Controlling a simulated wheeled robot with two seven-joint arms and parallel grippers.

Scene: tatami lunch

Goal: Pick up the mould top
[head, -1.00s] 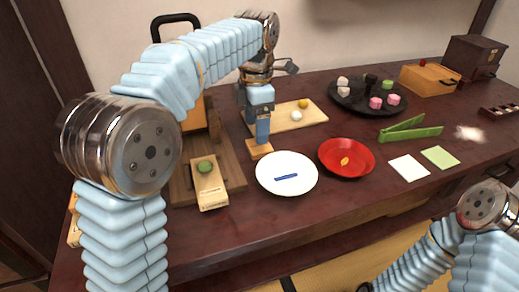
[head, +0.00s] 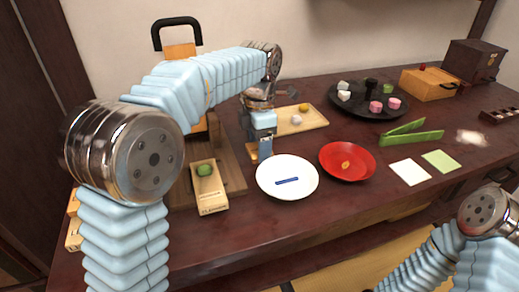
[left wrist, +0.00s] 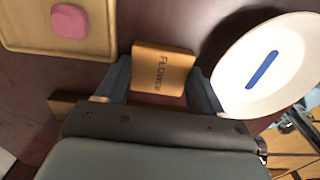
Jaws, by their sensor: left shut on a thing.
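My right gripper is out of view.
A white plate (head: 287,191) with a blue stick lies close to the right of the left gripper. A red plate (head: 346,174) is farther right. A board (head: 312,118) with sweets lies behind. Green tongs (head: 412,136) and two paper squares lie at the right.

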